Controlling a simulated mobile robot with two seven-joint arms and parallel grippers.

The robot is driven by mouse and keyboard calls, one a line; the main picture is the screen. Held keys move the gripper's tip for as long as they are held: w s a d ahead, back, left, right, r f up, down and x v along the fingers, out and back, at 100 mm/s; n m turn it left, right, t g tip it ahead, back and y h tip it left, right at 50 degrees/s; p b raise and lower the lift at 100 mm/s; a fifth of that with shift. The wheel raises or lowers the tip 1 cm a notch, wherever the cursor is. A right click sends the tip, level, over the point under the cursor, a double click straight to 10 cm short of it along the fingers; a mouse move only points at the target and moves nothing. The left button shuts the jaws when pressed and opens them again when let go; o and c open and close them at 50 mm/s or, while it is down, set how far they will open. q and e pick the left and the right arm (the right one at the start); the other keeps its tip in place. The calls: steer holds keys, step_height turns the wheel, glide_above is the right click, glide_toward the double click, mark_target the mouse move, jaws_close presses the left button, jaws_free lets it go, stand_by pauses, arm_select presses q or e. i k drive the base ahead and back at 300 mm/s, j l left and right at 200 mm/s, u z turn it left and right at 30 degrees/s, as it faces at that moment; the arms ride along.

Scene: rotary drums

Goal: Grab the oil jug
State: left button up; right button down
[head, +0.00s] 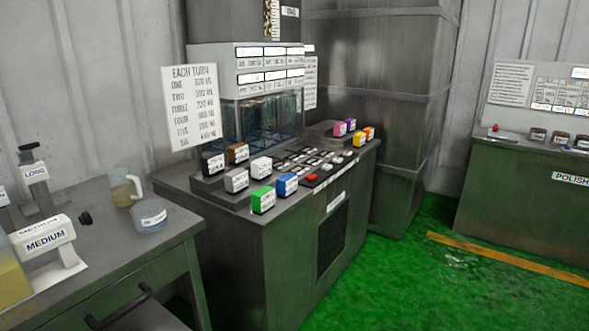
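A clear jug (124,189) with a handle on its right side and yellowish liquid in its lower part stands upright on the left table, near its back edge. It looks like the oil jug. A squat translucent container (149,215) with a label stands just in front and to the right of it, close to the table's right edge. Neither of my grippers shows in the head view.
The grey table (130,255) also holds a white device (45,243) labelled MEDIUM and another labelled LONG (36,178). A control console (245,240) with coloured labelled blocks stands right of it. Green floor (400,290) is open at lower right, before the POLISH cabinet (530,190).

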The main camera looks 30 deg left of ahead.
mark_target(120, 179)
steer(key=i+l+u, duration=0.1)
steer(key=i+u, duration=0.25)
steer(key=i+l+u, duration=0.35)
steer(key=i, duration=0.2)
